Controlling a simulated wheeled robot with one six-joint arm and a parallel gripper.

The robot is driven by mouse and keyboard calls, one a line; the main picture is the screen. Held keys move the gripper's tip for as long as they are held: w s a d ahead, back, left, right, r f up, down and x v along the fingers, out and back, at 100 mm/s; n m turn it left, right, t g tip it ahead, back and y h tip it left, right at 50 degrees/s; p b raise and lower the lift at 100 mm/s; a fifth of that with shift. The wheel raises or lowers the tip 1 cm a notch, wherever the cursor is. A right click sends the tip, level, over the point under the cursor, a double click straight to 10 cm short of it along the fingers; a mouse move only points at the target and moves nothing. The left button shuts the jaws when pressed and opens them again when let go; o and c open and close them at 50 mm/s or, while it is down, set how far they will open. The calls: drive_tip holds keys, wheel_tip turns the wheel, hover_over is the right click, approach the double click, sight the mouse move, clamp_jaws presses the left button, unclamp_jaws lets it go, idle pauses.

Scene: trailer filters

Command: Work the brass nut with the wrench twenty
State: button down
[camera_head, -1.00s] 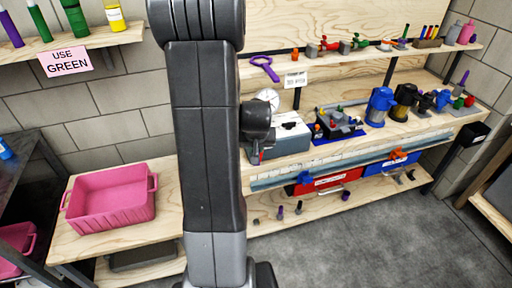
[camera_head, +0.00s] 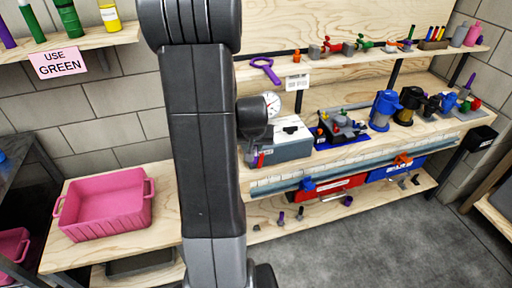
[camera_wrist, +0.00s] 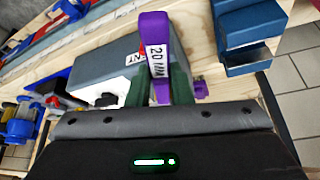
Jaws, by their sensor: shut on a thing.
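My gripper (camera_wrist: 160,88) is shut on a purple wrench (camera_wrist: 153,35) in the wrist view. A white label on the wrench reads "20 MM", partly cut off. A dark green finger shows on each side of the wrench. The wrench is over or beside a grey box with a white top (camera_wrist: 100,75); I cannot tell how far above. A small purple part (camera_wrist: 200,90) shows right of the fingers. I cannot make out the brass nut in either view.
A pink bin (camera_head: 103,222) stands at left. Floor at right is clear.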

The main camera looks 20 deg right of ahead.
drive_tip(key=shift+w+a+m+h+b, duration=0.25)
drive_tip(key=shift+a+m+b, duration=0.25)
drive_tip(key=shift+b, duration=0.65)
drive_tip(key=shift+w+a+m+h+b, duration=0.2)
drive_tip(key=shift+a+m+b, duration=0.25)
drive_tip(key=shift+b, duration=0.7)
drive_tip(key=shift+w+a+m+b, duration=0.2)
drive_tip(key=shift+a+m+b, duration=0.2)
drive_tip(key=shift+b, duration=0.3)
drive_tip(key=shift+w+a+m+h+b, duration=0.25)
drive_tip(key=shift+a+m+b, duration=0.1)
drive_tip(key=shift+b, duration=0.45)
drive_tip(key=shift+w+a+g+b, duration=0.15)
drive_tip(key=shift+a+g+b, duration=0.15)
drive_tip(key=shift+b, duration=0.2)
drive_tip(key=shift+w+m, duration=0.1)
drive_tip(key=shift+m, duration=0.3)
drive_tip(key=shift+s+d+b, duration=0.2)
drive_tip(key=shift+s+b, duration=0.05)
drive_tip(key=shift+b, duration=0.05)
